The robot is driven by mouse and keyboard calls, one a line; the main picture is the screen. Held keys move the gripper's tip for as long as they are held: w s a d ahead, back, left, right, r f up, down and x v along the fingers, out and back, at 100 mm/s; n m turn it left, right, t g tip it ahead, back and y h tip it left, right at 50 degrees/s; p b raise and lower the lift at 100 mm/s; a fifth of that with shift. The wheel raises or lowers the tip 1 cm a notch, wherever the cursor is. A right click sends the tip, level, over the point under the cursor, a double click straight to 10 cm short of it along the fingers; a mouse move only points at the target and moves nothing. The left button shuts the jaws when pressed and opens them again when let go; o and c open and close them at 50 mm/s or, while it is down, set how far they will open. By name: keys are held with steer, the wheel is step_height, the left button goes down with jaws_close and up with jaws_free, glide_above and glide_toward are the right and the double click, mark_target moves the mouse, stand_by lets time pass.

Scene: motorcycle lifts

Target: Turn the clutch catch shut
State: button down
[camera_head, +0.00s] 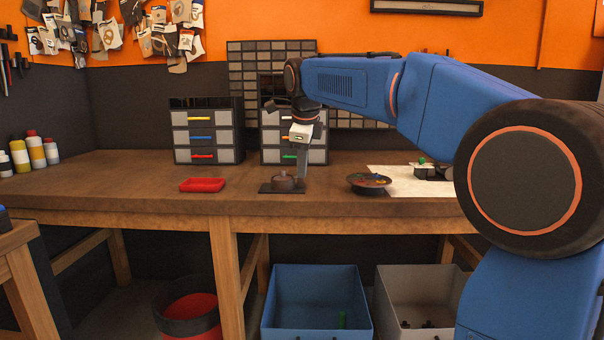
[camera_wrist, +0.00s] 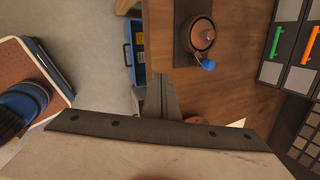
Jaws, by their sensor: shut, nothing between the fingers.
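The clutch (camera_head: 284,183) is a round brown part on a dark flat plate near the front edge of the bench. In the wrist view the clutch (camera_wrist: 201,30) shows from above, with a short catch ending in a blue knob (camera_wrist: 208,65) at its lower side. My gripper (camera_head: 301,178) points down at the clutch's right side in the head view and hides part of it. In the wrist view my gripper (camera_wrist: 158,88) is shut and empty, its tips apart from the blue knob, to its lower left. The blue knob cannot be made out in the head view.
A red tray (camera_head: 202,185) lies left of the clutch and a dark round dish (camera_head: 369,181) right of it. Drawer cabinets (camera_head: 203,135) stand behind. Blue (camera_head: 316,310) and grey bins sit under the bench. The bench's left part is mostly clear.

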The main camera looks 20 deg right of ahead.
steer(key=s+d+r+m+t+y, duration=0.2)
steer(key=d+r+m+t+y, duration=0.15)
steer(key=d+m, duration=0.4)
steer(key=shift+y, duration=0.45)
steer(key=x, duration=1)
steer(key=shift+a+f, duration=0.1)
steer(key=shift+f, duration=0.15)
steer(key=shift+w+a+f, duration=0.1)
steer(key=shift+w+a, duration=0.15)
steer(key=shift+w, duration=0.3)
steer(key=shift+w+a, duration=0.25)
steer(key=shift+w, duration=0.25)
steer(key=shift+w+a, duration=0.15)
steer(key=shift+w, duration=0.3)
steer(key=shift+w+a, duration=0.2)
steer(key=shift+w, duration=0.2)
